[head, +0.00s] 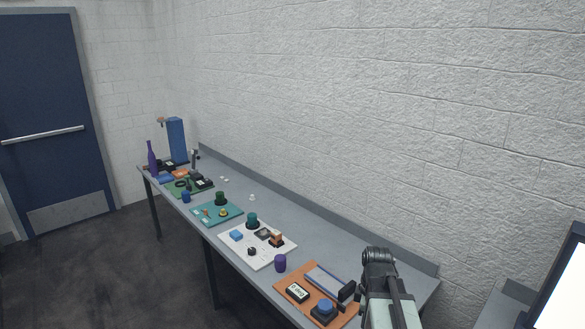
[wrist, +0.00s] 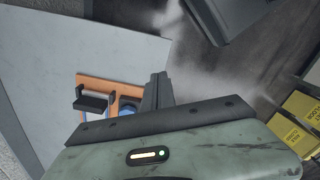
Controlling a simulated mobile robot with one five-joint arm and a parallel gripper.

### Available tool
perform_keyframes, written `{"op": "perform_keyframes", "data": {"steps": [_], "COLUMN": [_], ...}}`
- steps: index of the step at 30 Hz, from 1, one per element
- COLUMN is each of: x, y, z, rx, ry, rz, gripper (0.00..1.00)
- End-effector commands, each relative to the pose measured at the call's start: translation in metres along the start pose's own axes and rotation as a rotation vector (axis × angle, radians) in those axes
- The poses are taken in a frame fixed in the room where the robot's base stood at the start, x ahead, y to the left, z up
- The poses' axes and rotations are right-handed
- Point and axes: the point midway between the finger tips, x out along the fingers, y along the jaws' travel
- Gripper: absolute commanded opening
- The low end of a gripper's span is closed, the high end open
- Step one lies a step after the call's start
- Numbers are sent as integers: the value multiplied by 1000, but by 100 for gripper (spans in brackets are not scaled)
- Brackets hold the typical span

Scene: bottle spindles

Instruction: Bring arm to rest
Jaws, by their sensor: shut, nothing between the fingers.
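My arm (head: 390,295) shows at the lower right of the head view, upright beside the near end of the long grey table (head: 340,243). My gripper (wrist: 160,80) shows in the wrist view with its dark fingers together and nothing between them. The fingertips overlap the edge of the table in that view, next to the orange board (wrist: 88,81). I cannot make out the fingers in the head view.
The orange board with a blue button (head: 325,307) lies closest to my arm.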

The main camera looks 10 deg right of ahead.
Motion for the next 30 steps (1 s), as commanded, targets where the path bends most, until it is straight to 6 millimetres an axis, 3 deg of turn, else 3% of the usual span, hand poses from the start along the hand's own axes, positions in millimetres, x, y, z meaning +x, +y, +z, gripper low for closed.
{"op": "perform_keyframes", "data": {"steps": [1, 3, 7, 15, 18, 30], "x": [5, 8, 11, 10, 10, 10], "y": [-15, -34, -65, -76, -76, -75], "z": [-31, -66, -108, -109, -109, -109], "rx": [17, 91, 306, 880, 1018, 1083], "ry": [0, 0, -1, 0, 0, 0], "rz": [0, 0, 0, 0, 0, 0], "gripper": [0, 0, 0, 0, 0, 0]}}
